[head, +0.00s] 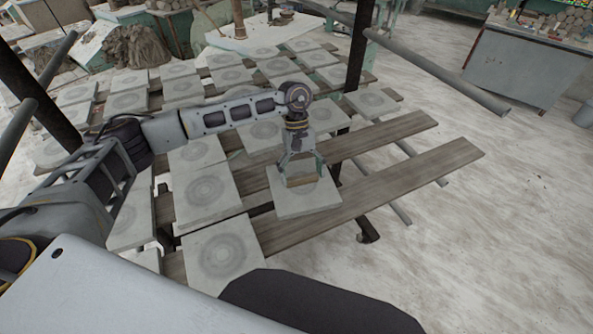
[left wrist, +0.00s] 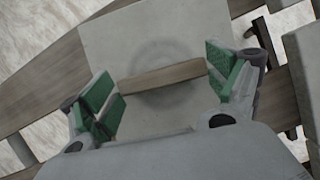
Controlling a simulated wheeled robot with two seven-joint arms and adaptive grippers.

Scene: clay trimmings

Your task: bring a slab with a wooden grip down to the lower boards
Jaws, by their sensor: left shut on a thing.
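A pale square slab (head: 311,202) with a faint round mark and a wooden grip (head: 301,181) is below my left gripper (head: 300,172), over the right part of the boards. My left gripper is shut on the wooden grip, its green-padded fingers at the grip's two ends. In the left wrist view the wooden grip (left wrist: 163,76) lies across the slab (left wrist: 135,45). The lower boards (head: 410,168) run from under the slab to the right, with bare ends. I cannot tell whether the slab touches them. My right gripper is not in view.
Several similar slabs lie on the boards to the left, the nearest a front slab (head: 222,250) and one beside the held slab (head: 204,190). A dark post (head: 357,45) and a long rail (head: 440,72) stand behind. The right board ends are clear.

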